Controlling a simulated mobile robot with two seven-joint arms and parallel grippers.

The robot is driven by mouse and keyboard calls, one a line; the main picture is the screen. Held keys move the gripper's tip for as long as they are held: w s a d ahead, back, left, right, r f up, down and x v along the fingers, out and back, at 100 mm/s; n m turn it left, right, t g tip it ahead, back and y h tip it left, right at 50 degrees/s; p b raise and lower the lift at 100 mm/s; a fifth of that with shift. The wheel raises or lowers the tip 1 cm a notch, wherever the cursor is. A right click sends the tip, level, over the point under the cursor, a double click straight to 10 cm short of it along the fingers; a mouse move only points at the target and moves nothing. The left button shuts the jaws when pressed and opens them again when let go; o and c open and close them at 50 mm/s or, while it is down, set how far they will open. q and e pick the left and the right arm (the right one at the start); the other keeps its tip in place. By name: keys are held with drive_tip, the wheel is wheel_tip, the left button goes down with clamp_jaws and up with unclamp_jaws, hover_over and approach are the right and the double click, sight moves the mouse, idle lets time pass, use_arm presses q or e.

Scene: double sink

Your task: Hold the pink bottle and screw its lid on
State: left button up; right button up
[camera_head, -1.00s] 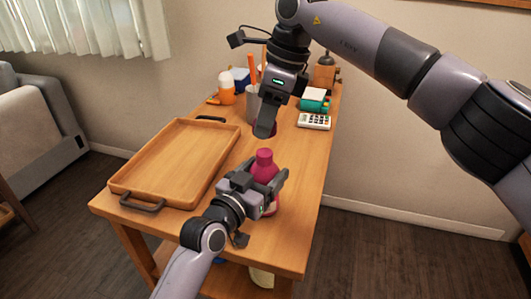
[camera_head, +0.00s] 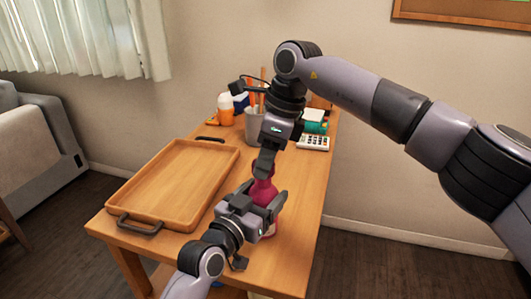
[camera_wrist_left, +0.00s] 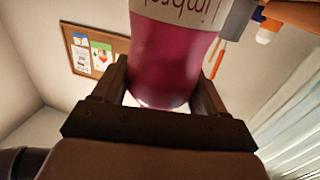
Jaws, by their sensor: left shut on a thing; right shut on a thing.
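The pink bottle (camera_head: 262,189) stands upright over the front part of the wooden table. My left gripper (camera_head: 266,197) is shut around its body, with one finger on each side. In the left wrist view the bottle's pink body (camera_wrist_left: 165,60) with a pale lettered label sits between the two fingers. My right gripper (camera_head: 265,165) points down at the bottle's top from above and is shut. The lid is hidden between its fingers, so I cannot tell whether it touches the neck.
A wooden tray (camera_head: 122,196) with dark handles lies on the left of the table (camera_head: 305,205). Behind my right gripper are a grey pen cup (camera_head: 252,125), an orange-and-white bottle (camera_head: 226,108) and a calculator (camera_head: 313,142).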

drive_tip(key=shift+f, duration=0.35)
drive_tip(key=shift+f, duration=0.6)
idle(0.3)
use_arm(q)
clamp_jaws()
use_arm(e)
drive_tip(key=m+t, duration=0.1)
drive_tip(key=m, duration=0.4)
drive_tip(key=shift+s+m+h, duration=0.1)
drive_tip(key=shift+m+h, duration=0.3)
drive_tip(key=m+t+h, duration=0.1)
drive_tip(key=m, duration=0.4)
drive_tip(key=shift+s+a, duration=0.1)
drive_tip(key=shift+a, duration=0.05)
drive_tip(key=m+h, duration=0.1)
drive_tip(key=m, duration=0.3)
drive_tip(key=shift+a+m+t, duration=0.1)
drive_tip(key=shift+m+t, duration=0.2)
drive_tip(key=m+h, duration=0.1)
drive_tip(key=m, duration=0.2)
drive_tip(key=m+h, duration=0.1)
drive_tip(key=m, duration=0.3)
drive_tip(key=shift+a, duration=0.15)
use_arm(q)
drive_tip(key=shift+f, duration=0.1)
use_arm(e)
drive_tip(key=m+g, duration=0.1)
drive_tip(key=m, duration=0.2)
drive_tip(key=shift+m+h, duration=0.3)
drive_tip(key=shift+h, duration=0.1)
